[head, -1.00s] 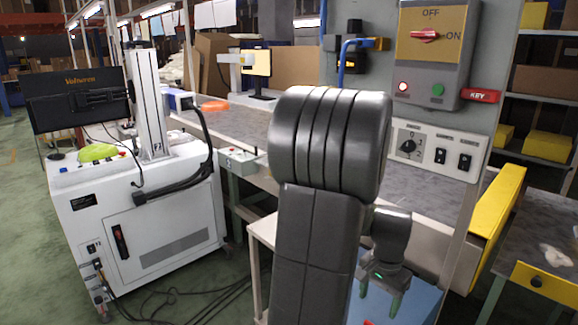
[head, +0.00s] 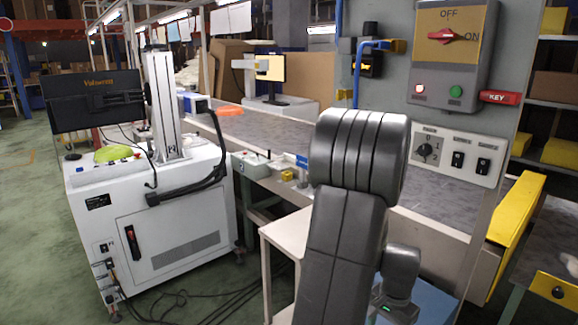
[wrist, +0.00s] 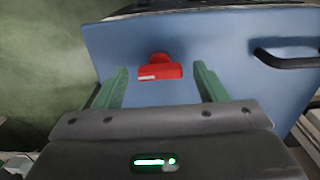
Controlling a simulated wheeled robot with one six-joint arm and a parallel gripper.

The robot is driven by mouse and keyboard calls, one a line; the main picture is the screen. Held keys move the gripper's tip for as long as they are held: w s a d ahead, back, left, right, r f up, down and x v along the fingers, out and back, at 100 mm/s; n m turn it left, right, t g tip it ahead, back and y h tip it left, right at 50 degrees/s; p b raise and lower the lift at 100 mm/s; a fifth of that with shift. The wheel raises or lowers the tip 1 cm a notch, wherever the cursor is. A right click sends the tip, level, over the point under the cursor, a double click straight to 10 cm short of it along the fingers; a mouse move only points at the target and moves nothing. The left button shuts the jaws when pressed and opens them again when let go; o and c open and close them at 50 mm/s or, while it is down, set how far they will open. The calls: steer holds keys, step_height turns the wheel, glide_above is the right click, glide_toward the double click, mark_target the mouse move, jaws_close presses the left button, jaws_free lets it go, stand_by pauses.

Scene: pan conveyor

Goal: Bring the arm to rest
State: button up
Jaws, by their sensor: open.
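My gripper (wrist: 160,69) is open in the wrist view, its two green fingers apart. Nothing is held between them. Beyond the fingertips, a blue panel (wrist: 215,45) fills much of the view. A small red object (wrist: 160,72) with a pale label shows against it, between the fingers in the picture and apart from both. In the head view, my arm stands in front at centre right, its wrist low beside it. The fingers are not clear there. Part of a blue surface (head: 436,305) shows behind the wrist.
A white machine cabinet (head: 165,235) with a monitor stands at left, cables on the floor beside it. The conveyor (head: 270,130) runs behind my arm. A control panel with a red switch (head: 453,36) and a yellow guard (head: 515,230) stand at right. A dark handle (wrist: 285,60) juts over the blue panel.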

step_height(320, 180, up, 13)
steer(key=p, duration=0.2)
step_height(320, 180, down, 14)
steer(key=shift+r+b, duration=0.1)
steer(key=shift+b, duration=1.05)
steer(key=shift+r+n, duration=0.3)
steer(key=shift+n, duration=0.5)
steer(key=n+b, duration=0.1)
steer(key=n, duration=0.5)
steer(key=shift+n, duration=0.4)
steer(key=n+b, duration=0.1)
steer(key=n, duration=0.2)
steer(key=shift+n, duration=0.4)
steer(key=n+b, duration=0.1)
steer(key=n, duration=0.3)
steer(key=shift+b, duration=0.4)
steer(key=shift+n+b, duration=0.3)
steer(key=shift+n, duration=0.6)
steer(key=shift+r, duration=0.1)
